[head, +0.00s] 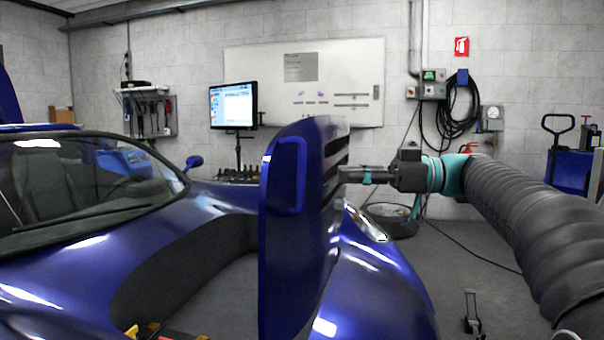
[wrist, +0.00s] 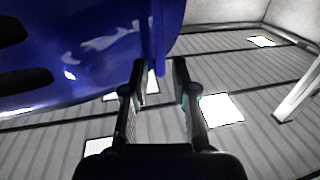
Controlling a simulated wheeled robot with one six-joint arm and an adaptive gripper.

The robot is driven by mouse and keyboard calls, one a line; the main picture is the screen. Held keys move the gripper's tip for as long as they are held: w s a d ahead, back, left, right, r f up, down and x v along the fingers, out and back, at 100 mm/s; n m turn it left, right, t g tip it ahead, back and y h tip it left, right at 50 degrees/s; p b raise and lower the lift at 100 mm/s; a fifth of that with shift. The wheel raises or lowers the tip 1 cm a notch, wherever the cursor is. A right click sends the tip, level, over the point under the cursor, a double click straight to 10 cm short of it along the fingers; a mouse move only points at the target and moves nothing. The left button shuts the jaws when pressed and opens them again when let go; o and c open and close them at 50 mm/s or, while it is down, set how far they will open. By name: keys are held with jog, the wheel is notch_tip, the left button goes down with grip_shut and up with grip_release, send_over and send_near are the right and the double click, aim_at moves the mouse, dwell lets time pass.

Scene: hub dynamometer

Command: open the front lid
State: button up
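The blue front lid (head: 290,225) of the car stands raised, nearly upright, in the head view. The front compartment (head: 190,290) below and to its left is uncovered. My gripper (head: 345,175) is at the lid's right-hand side, at its outer face. In the wrist view the lid (wrist: 90,55) fills the upper left. The two fingers of my gripper (wrist: 160,75) are apart, with a narrow strip of the lid's edge showing between or just beyond the tips. Gaps show beside that strip; I cannot tell whether a finger touches it.
The car's windscreen (head: 80,185) is at the left. A monitor (head: 233,106) on a stand, a whiteboard (head: 310,80) and a hanging cable (head: 455,115) are along the back wall. A blue cart (head: 570,170) stands at the right. Floor right of the car is mostly free.

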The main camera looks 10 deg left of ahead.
jog(key=a, duration=0.3)
jog(key=s+a, duration=0.1)
jog(key=a, duration=0.5)
jog(key=shift+s+p, duration=0.25)
jog(key=shift+p, duration=0.1)
grip_shut()
